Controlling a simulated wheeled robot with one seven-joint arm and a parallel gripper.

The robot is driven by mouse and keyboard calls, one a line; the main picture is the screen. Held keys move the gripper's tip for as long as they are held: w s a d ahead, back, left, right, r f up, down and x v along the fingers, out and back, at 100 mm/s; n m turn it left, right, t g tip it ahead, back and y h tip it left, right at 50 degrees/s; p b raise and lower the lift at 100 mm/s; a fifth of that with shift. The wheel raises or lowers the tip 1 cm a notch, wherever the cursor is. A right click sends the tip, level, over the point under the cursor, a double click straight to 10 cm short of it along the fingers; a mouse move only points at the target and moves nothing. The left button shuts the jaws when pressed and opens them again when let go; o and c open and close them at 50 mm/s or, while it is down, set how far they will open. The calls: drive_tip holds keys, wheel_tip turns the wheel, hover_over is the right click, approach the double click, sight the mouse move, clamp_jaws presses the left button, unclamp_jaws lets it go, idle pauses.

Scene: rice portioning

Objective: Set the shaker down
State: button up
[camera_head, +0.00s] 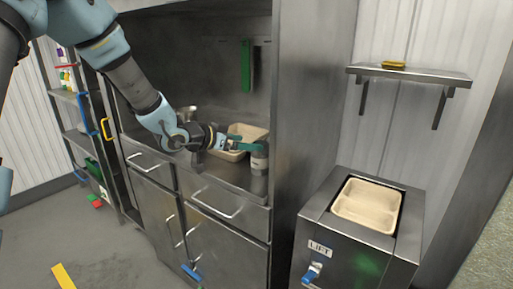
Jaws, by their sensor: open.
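The shaker (259,162), a small grey cylinder with a lighter band near its top, stands upright at the right end of the steel counter (228,176). My gripper (256,146) reaches in from the left with its teal fingers at the shaker's top. The fingers are open, and they partly hide the top. I cannot tell whether they touch it. The shaker's base appears to rest on the counter, close to the front edge and the right side wall.
A beige tray (254,131) sits on the counter behind my gripper. Another beige tray (367,204) sits in the box marked LIFT (340,262) at right. A wall shelf (420,75) holds a yellow item (393,65). A green object (247,67) hangs at the back.

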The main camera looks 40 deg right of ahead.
drive_tip(key=shift+v, duration=1.15)
drive_tip(key=w+a+f+n+t+y, duration=0.25)
drive_tip(key=w+a+n+y, duration=0.2)
drive_tip(key=a, duration=0.85)
drive_tip(key=w+a+f+n+t+y, duration=0.1)
drive_tip(key=w+a+n+t+y, duration=0.4)
drive_tip(key=a, duration=0.8)
drive_tip(key=s+a+n+g+y, duration=0.2)
drive_tip(key=s+a, duration=0.4)
drive_tip(key=a, duration=0.4)
drive_tip(key=s+a+f+n+g+y, duration=0.1)
drive_tip(key=s+a+n+g, duration=0.3)
drive_tip(key=a, duration=0.7)
drive_tip(key=shift+s+n+y, duration=0.35)
drive_tip(key=shift+s+n, duration=0.1)
drive_tip(key=shift+s, duration=0.75)
drive_tip(key=shift+a, duration=0.15)
drive_tip(key=shift+c, duration=0.2)
